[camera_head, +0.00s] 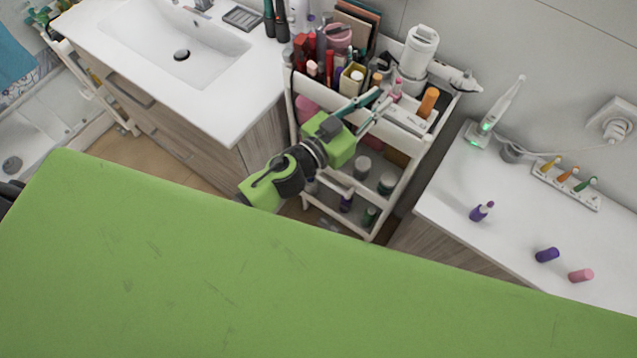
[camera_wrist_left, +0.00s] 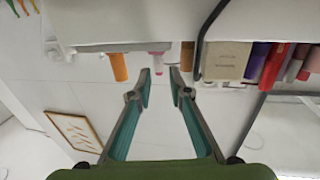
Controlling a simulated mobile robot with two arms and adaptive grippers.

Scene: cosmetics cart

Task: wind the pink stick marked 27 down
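A pink stick (camera_head: 396,91) stands at the cart's top tier, just beyond my left gripper (camera_head: 384,96). In the left wrist view the pink stick (camera_wrist_left: 157,61) shows between and just past the tips of my left gripper (camera_wrist_left: 160,72). The two teal fingers are apart, with a clear gap and nothing held. I cannot tell whether a finger touches the stick. No number is readable on it. My right gripper is not in view.
An orange stick (camera_head: 428,101) stands close by on the cart (camera_head: 410,122). A white device (camera_head: 418,50) and several cosmetics crowd the top. On the right counter (camera_head: 520,222) lie a purple cap (camera_head: 547,254) and a pink cap (camera_head: 581,275), near an upright purple stick (camera_head: 481,212).

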